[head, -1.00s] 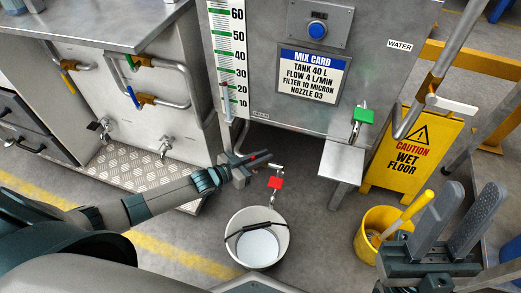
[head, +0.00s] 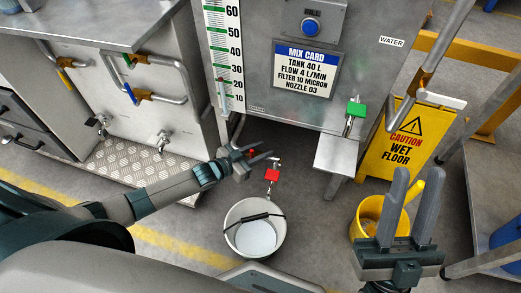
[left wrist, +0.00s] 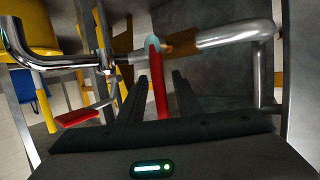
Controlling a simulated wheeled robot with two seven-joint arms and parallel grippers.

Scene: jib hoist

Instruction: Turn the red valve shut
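A red valve lever (left wrist: 159,85) hangs from a brass valve body (left wrist: 182,42) on a metal pipe in the left wrist view. In the head view only a bit of red (head: 252,153) shows at the left gripper. My left gripper (head: 264,150) is open below the tank; in the left wrist view its dark fingers (left wrist: 157,95) stand on either side of the lever, with a gap visible on each side. Contact cannot be told. My right gripper (head: 407,190) is open and empty, fingers upward, near the yellow bucket.
A separate tap with a red handle (head: 272,174) hangs over a pale bucket (head: 232,240). A green-handled tap (head: 356,109) is on the steel tank (head: 390,70). The yellow bucket (head: 365,215) and wet-floor sign (head: 390,150) stand at right.

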